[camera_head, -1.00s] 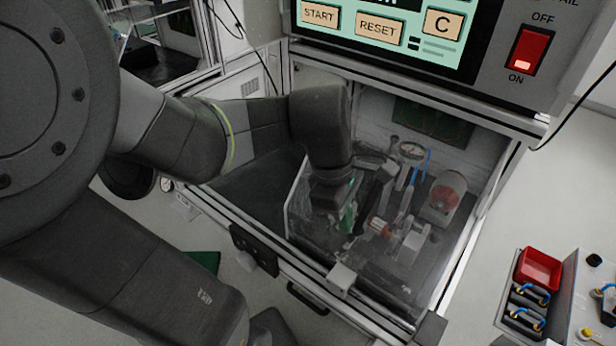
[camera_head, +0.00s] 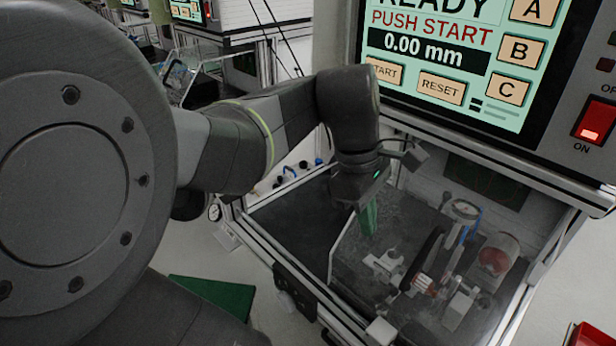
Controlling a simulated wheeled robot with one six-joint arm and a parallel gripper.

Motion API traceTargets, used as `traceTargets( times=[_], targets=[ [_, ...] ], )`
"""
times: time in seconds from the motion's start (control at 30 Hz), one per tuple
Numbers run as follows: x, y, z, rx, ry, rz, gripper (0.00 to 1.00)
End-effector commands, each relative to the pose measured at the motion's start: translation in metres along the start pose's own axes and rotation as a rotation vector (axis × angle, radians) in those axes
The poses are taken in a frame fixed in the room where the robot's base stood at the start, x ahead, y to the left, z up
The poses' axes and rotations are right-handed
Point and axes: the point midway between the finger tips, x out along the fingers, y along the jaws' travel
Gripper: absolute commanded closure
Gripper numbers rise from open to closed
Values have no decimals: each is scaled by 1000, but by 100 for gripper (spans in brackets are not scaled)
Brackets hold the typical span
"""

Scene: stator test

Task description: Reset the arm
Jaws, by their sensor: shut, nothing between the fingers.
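My gripper (camera_head: 369,218) hangs from the end of my arm in the head view, pointing down with its narrow green fingers close together. It is shut and nothing shows in it. It is at the open front of the test cabinet (camera_head: 290,262), above the dark cabinet floor and to the left of the test fixture (camera_head: 450,290). The fixture has a red-and-silver part, a dial gauge (camera_head: 464,209) and a motor-like unit (camera_head: 497,255). My arm comes in from the left and bends down at the wrist.
The screen (camera_head: 440,60) above the cabinet reads "READY, PUSH START, 0.00 mm". A red switch (camera_head: 595,120) is at its right. A clear panel edge (camera_head: 342,245) stands close to my gripper. A green mat (camera_head: 212,296) lies on the floor. A red bin (camera_head: 590,336) shows at lower right.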

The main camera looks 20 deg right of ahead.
Motion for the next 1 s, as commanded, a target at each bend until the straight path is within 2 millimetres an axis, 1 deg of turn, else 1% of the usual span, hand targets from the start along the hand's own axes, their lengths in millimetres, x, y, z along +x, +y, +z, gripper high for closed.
traceTargets(
  times=[0.33,0.47,0.57,0.67,0.93,1.0],
  targets=[
    [-2,0,0,0,0,-1,100],
    [3,0,0,0,0,-2,100],
    [14,0,0,0,-1,-4,100],
    [32,-1,0,1,-2,-6,100],
    [85,-1,0,0,-2,-6,100],
    [97,-2,4,3,-1,-5,100]
  ],
)
